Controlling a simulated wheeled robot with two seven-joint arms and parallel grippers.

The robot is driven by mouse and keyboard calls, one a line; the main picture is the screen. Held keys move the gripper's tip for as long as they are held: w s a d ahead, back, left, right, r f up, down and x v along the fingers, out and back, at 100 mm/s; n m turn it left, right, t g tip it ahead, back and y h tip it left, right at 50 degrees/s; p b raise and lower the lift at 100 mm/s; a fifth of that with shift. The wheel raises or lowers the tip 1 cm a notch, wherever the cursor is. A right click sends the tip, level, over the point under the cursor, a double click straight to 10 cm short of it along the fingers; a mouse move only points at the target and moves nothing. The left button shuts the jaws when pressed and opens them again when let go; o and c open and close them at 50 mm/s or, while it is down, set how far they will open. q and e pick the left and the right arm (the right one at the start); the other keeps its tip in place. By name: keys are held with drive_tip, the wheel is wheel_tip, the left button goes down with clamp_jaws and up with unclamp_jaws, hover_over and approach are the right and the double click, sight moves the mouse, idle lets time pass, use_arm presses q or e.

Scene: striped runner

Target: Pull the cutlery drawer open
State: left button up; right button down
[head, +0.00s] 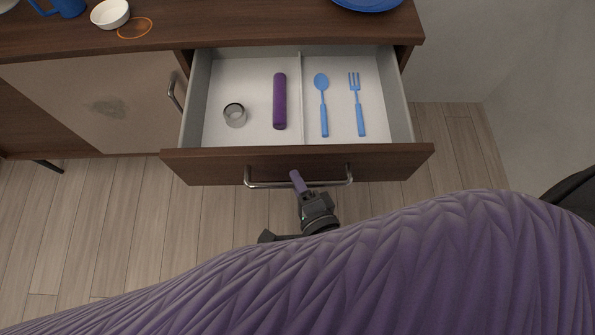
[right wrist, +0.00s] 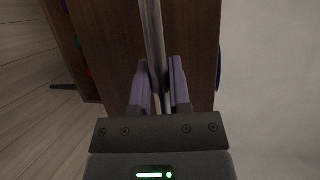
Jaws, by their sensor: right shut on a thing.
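The cutlery drawer (head: 295,165) stands well open from the wooden sideboard, its inside in plain view. A divider splits it; a blue spoon (head: 323,105) and a blue fork (head: 357,105) lie in the right compartment. A purple cylinder (head: 279,101) and a grey ring (head: 235,115) lie in the left one. My right gripper (head: 297,180) is at the middle of the metal bar handle (head: 335,183). In the right wrist view its purple fingers (right wrist: 160,85) are shut around the handle (right wrist: 153,40). My left gripper is not in view.
A white bowl (head: 110,14), a blue mug (head: 62,7), an orange ring (head: 135,28) and a blue plate (head: 368,4) are on the sideboard top (head: 250,25). A cabinet door (head: 110,100) with its own handle is left of the drawer. Wooden floor (head: 100,220) is clear in front.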

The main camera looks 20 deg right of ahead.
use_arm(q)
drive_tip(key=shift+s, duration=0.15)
use_arm(e)
drive_tip(key=shift+s, duration=0.1)
drive_tip(key=c, duration=0.6)
unclamp_jaws()
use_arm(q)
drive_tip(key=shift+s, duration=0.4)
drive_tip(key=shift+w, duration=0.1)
use_arm(e)
drive_tip(key=shift+s, duration=0.25)
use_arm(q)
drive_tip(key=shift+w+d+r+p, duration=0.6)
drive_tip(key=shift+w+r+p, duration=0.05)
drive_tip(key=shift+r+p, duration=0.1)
use_arm(e)
drive_tip(key=v, duration=0.9)
drive_tip(key=shift+s, duration=0.15)
